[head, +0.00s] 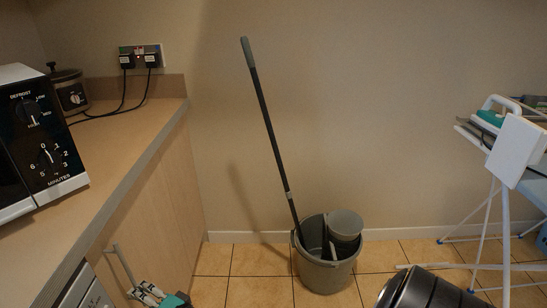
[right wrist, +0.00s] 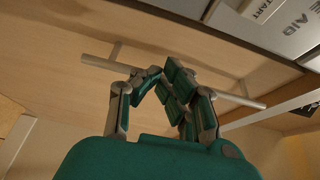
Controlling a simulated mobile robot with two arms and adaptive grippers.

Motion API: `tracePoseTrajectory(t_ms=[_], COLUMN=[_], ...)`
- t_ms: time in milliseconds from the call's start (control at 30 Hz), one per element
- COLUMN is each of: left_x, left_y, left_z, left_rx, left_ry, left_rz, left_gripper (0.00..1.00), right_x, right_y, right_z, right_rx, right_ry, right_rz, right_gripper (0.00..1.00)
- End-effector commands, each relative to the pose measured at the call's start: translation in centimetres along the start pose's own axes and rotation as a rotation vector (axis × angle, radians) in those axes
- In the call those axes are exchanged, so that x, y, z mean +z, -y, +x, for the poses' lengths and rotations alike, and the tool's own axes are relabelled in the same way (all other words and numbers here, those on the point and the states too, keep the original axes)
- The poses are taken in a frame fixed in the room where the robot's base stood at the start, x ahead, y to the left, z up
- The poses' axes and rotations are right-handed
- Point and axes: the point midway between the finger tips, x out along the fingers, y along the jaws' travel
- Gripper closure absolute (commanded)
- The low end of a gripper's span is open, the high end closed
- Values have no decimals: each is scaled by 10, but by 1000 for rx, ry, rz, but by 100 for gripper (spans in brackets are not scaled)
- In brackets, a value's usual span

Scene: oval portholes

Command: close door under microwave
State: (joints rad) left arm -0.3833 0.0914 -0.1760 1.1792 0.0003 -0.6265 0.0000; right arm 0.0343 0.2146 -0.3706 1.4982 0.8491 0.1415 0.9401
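The black and white microwave (head: 38,140) stands on the counter at the left of the head view. Below the counter is a light wood door (right wrist: 75,35) with a thin metal bar handle (head: 122,265). The handle (right wrist: 98,64) runs across the right wrist view, partly hidden behind my fingers. My right gripper (head: 160,297), green and grey, is at the bottom of the head view close to the handle. In the wrist view its fingertips (right wrist: 160,76) come together in front of the bar, which does not appear clamped between them. My left gripper is not in view.
A white appliance front (head: 88,290) is beside the door, under the counter (head: 110,150). A grey bucket (head: 327,265) with a mop stands on the tiled floor by the wall. An ironing board with an iron (head: 492,112) is at the right.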

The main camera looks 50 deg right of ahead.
Motion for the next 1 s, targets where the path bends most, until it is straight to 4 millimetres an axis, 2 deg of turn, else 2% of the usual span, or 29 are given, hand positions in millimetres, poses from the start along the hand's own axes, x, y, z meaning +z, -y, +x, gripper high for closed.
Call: tracePoseTrajectory(t_ms=[233, 367, 800, 1000], left_x=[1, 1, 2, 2], left_y=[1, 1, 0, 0], left_z=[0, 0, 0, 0], left_rx=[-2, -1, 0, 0], left_ry=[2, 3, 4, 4], left_rz=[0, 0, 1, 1], left_gripper=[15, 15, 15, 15], right_x=[4, 3, -1, -2], right_y=[4, 2, 0, 0], right_z=[1, -12, -101, -120], right_rx=[-6, -3, -1, -2], right_ry=[6, 5, 0, -1], right_rz=[2, 2, 1, 1], right_gripper=[100, 100, 100, 100])
